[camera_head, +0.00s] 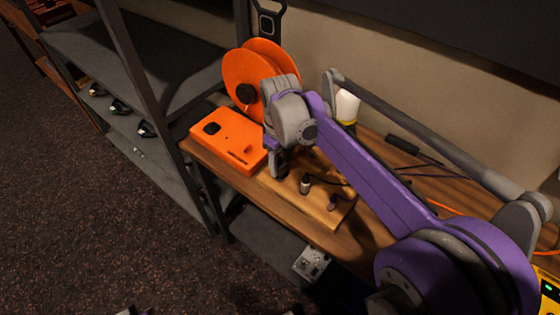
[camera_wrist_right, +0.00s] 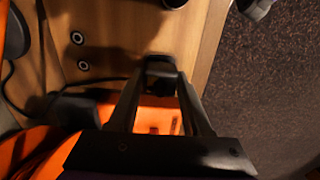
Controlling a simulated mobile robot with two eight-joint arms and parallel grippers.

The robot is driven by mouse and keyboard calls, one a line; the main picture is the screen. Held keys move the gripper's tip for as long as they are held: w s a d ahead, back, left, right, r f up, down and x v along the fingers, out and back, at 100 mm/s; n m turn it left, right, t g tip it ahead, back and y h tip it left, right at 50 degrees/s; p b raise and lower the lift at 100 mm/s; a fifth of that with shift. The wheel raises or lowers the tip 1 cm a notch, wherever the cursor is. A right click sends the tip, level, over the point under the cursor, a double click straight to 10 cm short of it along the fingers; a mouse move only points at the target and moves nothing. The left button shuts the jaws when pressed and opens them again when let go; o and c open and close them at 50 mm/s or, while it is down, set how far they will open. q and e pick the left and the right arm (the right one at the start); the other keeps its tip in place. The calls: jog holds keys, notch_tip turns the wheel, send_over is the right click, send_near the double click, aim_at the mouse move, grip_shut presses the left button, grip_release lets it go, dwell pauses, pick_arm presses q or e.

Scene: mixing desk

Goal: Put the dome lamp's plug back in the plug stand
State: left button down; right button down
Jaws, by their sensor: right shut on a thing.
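My right gripper (camera_head: 279,168) reaches down at the left end of the wooden plug stand (camera_head: 318,208). In the right wrist view, its two fingers (camera_wrist_right: 160,88) are shut on a dark plug (camera_wrist_right: 158,70). The plug is at the stand, but I cannot tell whether it is seated or just above it. The stand's top shows two small ringed holes (camera_wrist_right: 77,38) in the wrist view. Two other plugs stand on it in the head view, one grey and dark (camera_head: 305,183) and one dark (camera_head: 332,203). The dome lamp cannot be made out clearly.
An orange box (camera_head: 226,139) and an orange reel (camera_head: 254,78) stand left of and behind the gripper. A white bottle-like object (camera_head: 347,106) is behind my right arm. Cables (camera_head: 430,174) run over the desk to the right. The desk's front edge borders the open floor.

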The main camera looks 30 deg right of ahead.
aim_at(280, 163)
jog(key=shift+f+b, duration=0.35)
jog(key=shift+f, duration=0.25)
dwell(0.3)
jog(key=shift+c, duration=1.3)
grip_release()
notch_tip(280, 163, up, 11)
jog(key=shift+f+p, duration=0.1)
jog(key=shift+p, duration=0.5)
